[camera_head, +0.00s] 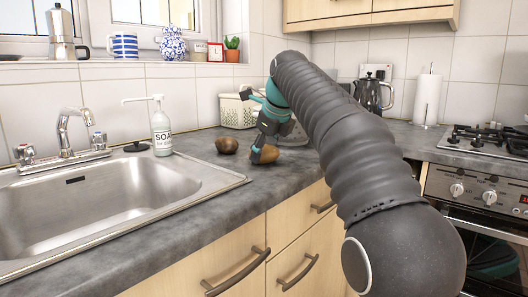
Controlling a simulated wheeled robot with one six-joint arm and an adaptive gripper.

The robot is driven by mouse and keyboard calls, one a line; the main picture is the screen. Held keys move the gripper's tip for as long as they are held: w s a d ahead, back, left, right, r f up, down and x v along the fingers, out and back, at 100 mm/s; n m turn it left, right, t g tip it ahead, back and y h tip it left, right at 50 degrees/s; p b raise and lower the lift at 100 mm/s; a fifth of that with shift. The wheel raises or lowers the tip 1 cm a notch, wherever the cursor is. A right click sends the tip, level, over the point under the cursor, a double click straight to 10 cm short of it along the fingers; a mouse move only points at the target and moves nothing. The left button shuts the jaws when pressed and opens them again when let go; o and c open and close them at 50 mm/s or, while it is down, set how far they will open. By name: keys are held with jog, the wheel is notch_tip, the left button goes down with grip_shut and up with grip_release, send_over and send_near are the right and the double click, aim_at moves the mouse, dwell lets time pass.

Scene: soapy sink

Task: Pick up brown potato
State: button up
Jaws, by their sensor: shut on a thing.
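The other finger is hidden. A second brown, rounded thing (227,145), darker on top, sits on the counter just left of my gripper, apart from it. I cannot tell whether the held potato is lifted clear of the counter.
A steel sink (215,183) with a tap (72,130) fills the left. A soap bottle (161,130) stands behind it. A cream basket (237,111) is behind my gripper. A kettle (374,95), a paper roll (427,99) and a gas hob (482,139) are at right.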

notch_tip(320, 180, up, 5)
jog(key=p, duration=0.2)
jog(key=shift+f+p, duration=0.15)
jog(key=shift+p, duration=0.15)
jog(key=s+d+r, duration=0.1)
jog(key=d+r, duration=0.5)
jog(key=d, duration=0.5)
jog(key=shift+d, duration=0.25)
